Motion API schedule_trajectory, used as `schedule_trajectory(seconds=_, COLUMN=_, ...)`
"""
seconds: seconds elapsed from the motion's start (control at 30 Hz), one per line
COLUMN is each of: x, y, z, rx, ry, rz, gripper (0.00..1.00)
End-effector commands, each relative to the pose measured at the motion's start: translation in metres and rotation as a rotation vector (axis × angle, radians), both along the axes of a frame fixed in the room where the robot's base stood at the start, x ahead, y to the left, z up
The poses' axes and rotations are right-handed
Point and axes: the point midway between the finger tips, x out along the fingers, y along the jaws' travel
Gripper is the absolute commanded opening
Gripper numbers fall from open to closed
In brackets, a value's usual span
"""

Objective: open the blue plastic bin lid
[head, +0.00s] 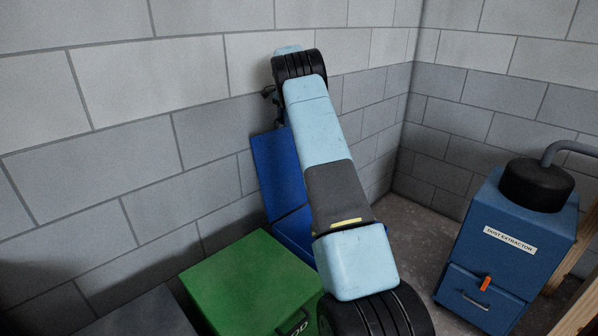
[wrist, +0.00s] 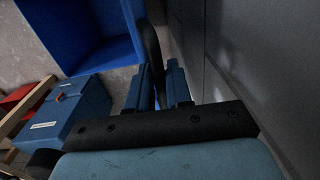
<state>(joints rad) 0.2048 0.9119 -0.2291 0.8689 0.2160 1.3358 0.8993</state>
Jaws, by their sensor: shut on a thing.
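The blue bin lid (head: 275,165) stands raised, leaning near the grey block wall in the head view. The blue bin body (head: 292,232) is below it, partly hidden by my arm and the green bin. In the wrist view the blue bin (wrist: 85,35) is open at upper left, with its inside walls showing. My gripper (wrist: 164,72) is shut on the lid, with a dark curved part at its fingertips; the exact hold is hard to make out. In the head view my gripper is mostly hidden behind my wrist, by the lid's upper edge.
A green bin (head: 245,280) stands in front of the blue one, with a dark grey box (head: 140,315) to its left. A blue dust extractor (head: 510,250) stands at right, beside wooden battens (head: 570,275). The wall (head: 150,150) is close behind the lid. Some floor shows between.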

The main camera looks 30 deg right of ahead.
Motion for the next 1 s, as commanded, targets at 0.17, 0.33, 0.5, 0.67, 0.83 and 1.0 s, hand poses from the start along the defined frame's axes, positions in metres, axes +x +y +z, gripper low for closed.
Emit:
schedule_trajectory(seconds=0.17, x=-0.001, y=0.001, z=-0.009, rx=0.005, ry=0.012, rz=-0.001, gripper=0.20)
schedule_trajectory(seconds=0.33, x=-0.002, y=0.001, z=-0.009, rx=0.005, ry=0.013, rz=-0.001, gripper=0.26)
schedule_trajectory(seconds=0.5, x=-0.002, y=0.000, z=0.000, rx=0.004, ry=0.011, rz=-0.001, gripper=0.26)
schedule_trajectory(seconds=0.67, x=-0.002, y=0.000, z=0.017, rx=0.002, ry=0.006, rz=-0.001, gripper=0.26)
schedule_trajectory(seconds=0.83, x=-0.002, y=-0.001, z=0.032, rx=0.001, ry=0.002, rz=-0.001, gripper=0.26)
schedule_trajectory(seconds=1.0, x=-0.003, y=-0.001, z=0.047, rx=0.002, ry=0.002, rz=-0.001, gripper=0.26)
